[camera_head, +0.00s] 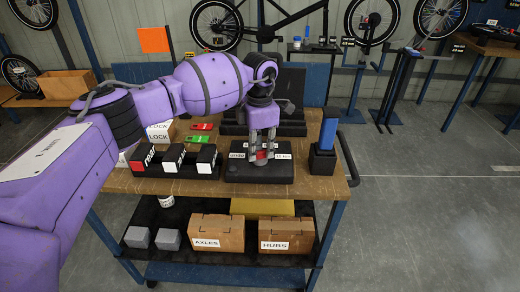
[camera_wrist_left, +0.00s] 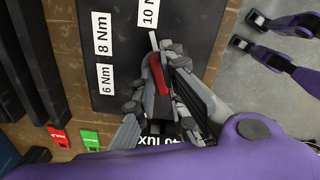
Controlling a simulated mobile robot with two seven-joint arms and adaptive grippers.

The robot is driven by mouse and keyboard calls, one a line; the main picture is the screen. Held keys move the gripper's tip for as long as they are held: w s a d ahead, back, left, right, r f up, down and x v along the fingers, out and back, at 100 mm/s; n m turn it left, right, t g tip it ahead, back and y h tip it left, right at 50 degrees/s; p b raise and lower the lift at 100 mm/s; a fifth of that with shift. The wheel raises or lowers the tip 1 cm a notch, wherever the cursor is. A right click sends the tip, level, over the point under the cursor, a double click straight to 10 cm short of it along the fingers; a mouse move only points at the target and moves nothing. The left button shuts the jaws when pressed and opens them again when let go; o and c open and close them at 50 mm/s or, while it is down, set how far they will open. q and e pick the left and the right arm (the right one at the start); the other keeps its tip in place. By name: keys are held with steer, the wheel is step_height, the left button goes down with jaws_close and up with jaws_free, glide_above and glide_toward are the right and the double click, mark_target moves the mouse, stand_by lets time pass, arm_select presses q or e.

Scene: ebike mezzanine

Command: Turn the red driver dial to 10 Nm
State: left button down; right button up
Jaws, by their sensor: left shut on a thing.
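The red driver dial (camera_head: 261,155) sits on a black box (camera_head: 245,176) on the wooden cart top, mostly hidden by my fingers in the head view. My left gripper (camera_head: 263,146) comes down from above and is shut on the dial. In the left wrist view, the red dial (camera_wrist_left: 158,75) shows between the grey fingers (camera_wrist_left: 160,88). A white pointer (camera_wrist_left: 153,41) at its end points toward the 10 Nm label (camera_wrist_left: 148,13), which is cut off by the frame edge. The 8 Nm label (camera_wrist_left: 102,34) and 6 Nm label (camera_wrist_left: 106,79) lie to its left.
Black bins (camera_head: 174,161) stand left of the box, with red (camera_head: 202,126) and green (camera_head: 198,139) tags behind them. A black holder with a blue block (camera_head: 329,129) stands to the right. Boxes marked AXLES (camera_head: 217,232) and HUBS (camera_head: 286,234) are on the lower shelf. The floor at right is clear.

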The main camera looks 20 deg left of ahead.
mark_target(260, 151)
arm_select(q)
steer(key=shift+r+m, duration=0.1)
steer(key=shift+m, duration=0.4)
arm_select(e)
steer(key=shift+s+f, duration=0.1)
steer(key=shift+s, duration=0.25)
arm_select(q)
steer(key=c, duration=1.8)
jaws_free()
step_height(260, 151, up, 12)
arm_select(e)
steer(key=shift+w, duration=0.15)
